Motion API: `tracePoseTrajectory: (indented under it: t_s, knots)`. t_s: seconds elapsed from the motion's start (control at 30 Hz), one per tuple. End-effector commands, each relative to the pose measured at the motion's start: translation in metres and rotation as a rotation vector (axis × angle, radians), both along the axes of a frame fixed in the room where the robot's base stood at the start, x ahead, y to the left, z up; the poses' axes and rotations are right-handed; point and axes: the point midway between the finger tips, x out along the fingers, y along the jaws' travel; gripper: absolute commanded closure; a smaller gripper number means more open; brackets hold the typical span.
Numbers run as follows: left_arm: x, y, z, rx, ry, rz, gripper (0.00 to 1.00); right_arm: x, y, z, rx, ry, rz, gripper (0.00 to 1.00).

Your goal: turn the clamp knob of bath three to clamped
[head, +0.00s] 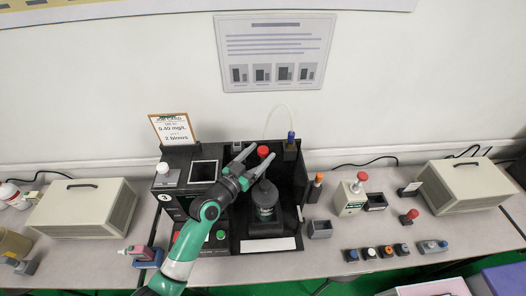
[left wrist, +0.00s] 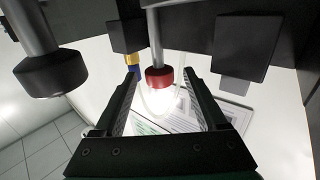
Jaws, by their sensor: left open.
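The black bath station (head: 165,222) stands at the middle of the bench and carries a white "3" on its left part. A red knob (head: 263,151) sits above a dark bottle (head: 265,197) in its right bay. My left gripper (head: 258,157) is open, its fingers at the red knob's near side. In the left wrist view the red knob (left wrist: 159,77), on a grey rod, appears between the open fingertips, with gaps on both sides. I cannot tell whether this is the clamp knob or how it is set. My right gripper is out of view.
A white-topped block (head: 167,174) and a card (head: 172,128) stand at the station's left. Green (head: 221,235) and red buttons are at its front. A blue-tipped post (head: 291,138) with a tube stands behind right. Several small blocks and a red-topped box (head: 350,199) lie right.

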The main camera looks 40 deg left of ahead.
Motion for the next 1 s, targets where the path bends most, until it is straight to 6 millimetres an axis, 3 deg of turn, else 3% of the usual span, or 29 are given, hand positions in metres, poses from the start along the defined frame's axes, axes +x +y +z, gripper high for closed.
tracePoseTrajectory:
  t_s: [0.13, 0.43, 0.83, 1.0]
  knots:
    - [0.017, 0.002, -0.001, 0.0, 0.0, -0.001, 0.26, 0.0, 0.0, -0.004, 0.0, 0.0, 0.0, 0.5]
    - [0.02, 0.002, 0.0, 0.0, 0.0, 0.0, 0.26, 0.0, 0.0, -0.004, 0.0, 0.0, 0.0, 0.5]
    - [0.02, 0.003, 0.0, 0.0, 0.0, 0.0, 0.98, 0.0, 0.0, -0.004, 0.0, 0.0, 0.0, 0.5]
    - [0.02, 0.003, 0.0, 0.0, 0.0, 0.0, 1.0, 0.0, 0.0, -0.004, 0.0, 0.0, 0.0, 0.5]
